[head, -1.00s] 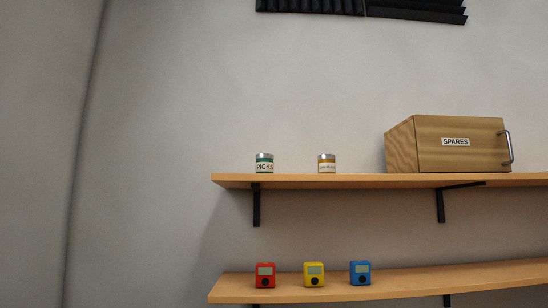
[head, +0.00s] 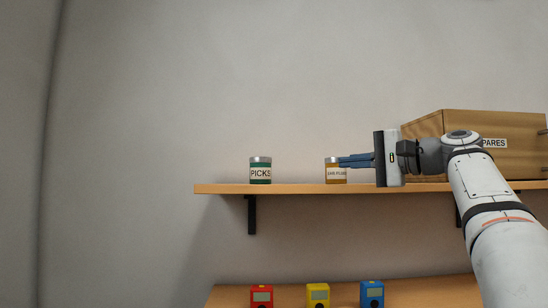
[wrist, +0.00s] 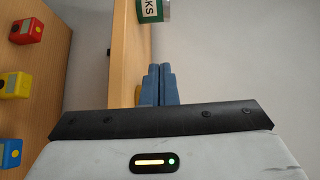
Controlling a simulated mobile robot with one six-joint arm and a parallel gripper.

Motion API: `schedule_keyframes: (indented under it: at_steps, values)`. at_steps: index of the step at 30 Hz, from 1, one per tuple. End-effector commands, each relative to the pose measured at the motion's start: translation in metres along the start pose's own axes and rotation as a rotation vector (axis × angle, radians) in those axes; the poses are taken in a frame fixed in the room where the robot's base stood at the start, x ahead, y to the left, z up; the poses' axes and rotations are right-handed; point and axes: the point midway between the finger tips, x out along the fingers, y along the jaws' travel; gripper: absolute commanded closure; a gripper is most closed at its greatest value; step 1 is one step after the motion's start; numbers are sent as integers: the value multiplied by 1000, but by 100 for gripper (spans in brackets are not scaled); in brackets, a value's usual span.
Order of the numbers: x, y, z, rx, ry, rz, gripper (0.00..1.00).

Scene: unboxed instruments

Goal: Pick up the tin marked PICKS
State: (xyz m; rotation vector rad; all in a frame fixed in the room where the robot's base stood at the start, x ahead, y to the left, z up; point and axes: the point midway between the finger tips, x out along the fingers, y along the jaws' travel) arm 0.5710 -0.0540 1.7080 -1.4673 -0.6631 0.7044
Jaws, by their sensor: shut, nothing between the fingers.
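The PICKS tin (head: 260,171), green with a silver lid and a pale label, stands upright near the left end of the upper shelf. In the wrist view the PICKS tin (wrist: 150,10) is cut off by the top edge, beyond my fingertips. My gripper (head: 340,161) is shut and empty, its blue fingers pointing left. It is to the right of the PICKS tin, with a clear gap between. The fingertips overlap a yellow tin (head: 335,175) in the head view; I cannot tell whether they touch it. In the wrist view my gripper (wrist: 160,66) shows its fingers together.
The upper shelf (head: 295,188) carries both tins and a wooden box (head: 520,160) marked SPARES, partly behind my arm. A lower shelf (head: 340,291) holds red (head: 262,297), yellow (head: 318,296) and blue (head: 372,295) devices. The shelf between the tins is bare.

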Motion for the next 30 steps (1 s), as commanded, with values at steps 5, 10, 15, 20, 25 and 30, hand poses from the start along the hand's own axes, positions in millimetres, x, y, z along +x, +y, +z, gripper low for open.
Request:
schedule_keyframes:
  at_steps: [5,10,15,20,25,30]
  values:
    - [3,-13,1,-4,-18,-27,100]
    - [31,-15,3,-3,-23,-27,100]
    - [69,-17,4,-3,-24,-26,100]
    - [105,-18,5,-3,-24,-26,100]
    - [142,-18,6,-3,-24,-25,100]
    - [173,-19,7,-4,-23,-25,100]
